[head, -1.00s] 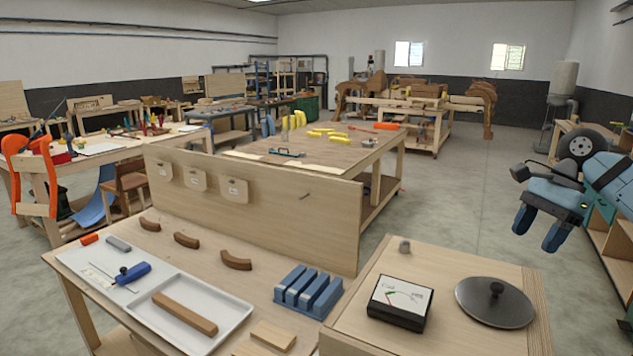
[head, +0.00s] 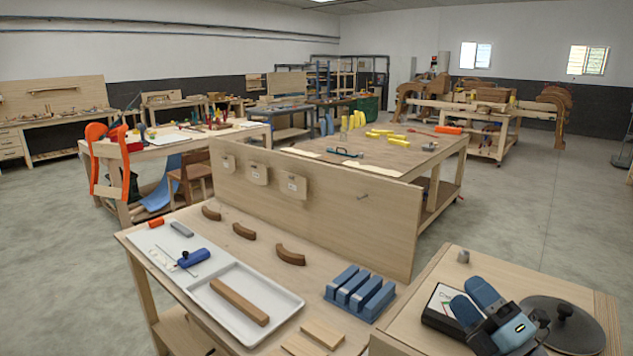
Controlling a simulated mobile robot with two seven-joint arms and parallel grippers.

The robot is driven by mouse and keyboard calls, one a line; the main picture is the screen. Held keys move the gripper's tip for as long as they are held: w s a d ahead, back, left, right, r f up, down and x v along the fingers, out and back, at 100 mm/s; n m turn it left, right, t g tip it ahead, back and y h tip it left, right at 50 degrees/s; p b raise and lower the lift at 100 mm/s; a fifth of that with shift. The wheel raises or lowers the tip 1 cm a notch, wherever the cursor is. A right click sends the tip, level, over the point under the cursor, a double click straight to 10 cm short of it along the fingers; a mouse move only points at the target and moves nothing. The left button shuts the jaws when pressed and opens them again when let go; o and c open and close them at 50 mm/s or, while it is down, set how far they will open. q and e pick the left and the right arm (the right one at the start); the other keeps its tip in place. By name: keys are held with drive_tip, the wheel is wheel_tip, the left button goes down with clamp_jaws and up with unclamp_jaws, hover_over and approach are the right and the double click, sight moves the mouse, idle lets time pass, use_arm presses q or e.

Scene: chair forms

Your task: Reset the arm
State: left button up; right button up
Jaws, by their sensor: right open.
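My right gripper (head: 476,301) is at the lower right of the head view, with its two blue fingers apart and nothing between them. It appears in front of the right-hand table, covering part of the black-framed meter (head: 443,303) and the near side of the dark round disc (head: 562,322). I cannot tell how high it is above them. My left gripper is not in the head view.
The workbench holds a white tray (head: 285,297) with a wooden bar (head: 239,301), a blue slotted block (head: 359,293) and curved brown pieces (head: 290,256). An upright wooden board (head: 330,222) stands behind. A small grey piece (head: 463,257) sits on the right-hand table.

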drive_tip(key=s+d+f+m+g+h, duration=0.25)
drive_tip(key=s+f+m+h, duration=0.3)
drive_tip(key=f+m, duration=0.3)
drive_tip(key=s+d+f+m+g+h, duration=0.1)
drive_tip(key=s+f+m+g+h, duration=0.25)
drive_tip(key=f+m+h, duration=0.45)
drive_tip(key=s+a+f+m+g+y, duration=0.25)
drive_tip(key=s+f+g, duration=0.2)
drive_tip(key=s, duration=0.55)
drive_tip(key=s+a+f+m+g+y, duration=0.1)
drive_tip(key=s+f+m+g, duration=0.4)
drive_tip(key=s, duration=0.4)
use_arm(q)
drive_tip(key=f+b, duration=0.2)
drive_tip(key=b, duration=0.1)
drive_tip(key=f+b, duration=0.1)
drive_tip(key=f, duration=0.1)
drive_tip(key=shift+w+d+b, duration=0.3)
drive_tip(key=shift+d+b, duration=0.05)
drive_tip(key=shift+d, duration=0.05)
use_arm(e)
drive_tip(key=w+a+f+t+y, duration=0.1)
drive_tip(key=w+a+f+t, duration=0.1)
drive_tip(key=f, duration=0.6)
drive_tip(key=w+a+f+n+t+y, duration=0.1)
drive_tip(key=w+a+f+t, duration=0.2)
drive_tip(key=f, duration=0.6)
drive_tip(key=shift+w+a+n+t+y, duration=0.3)
drive_tip(key=shift+a+t, duration=0.2)
drive_tip(key=shift+t, duration=0.35)
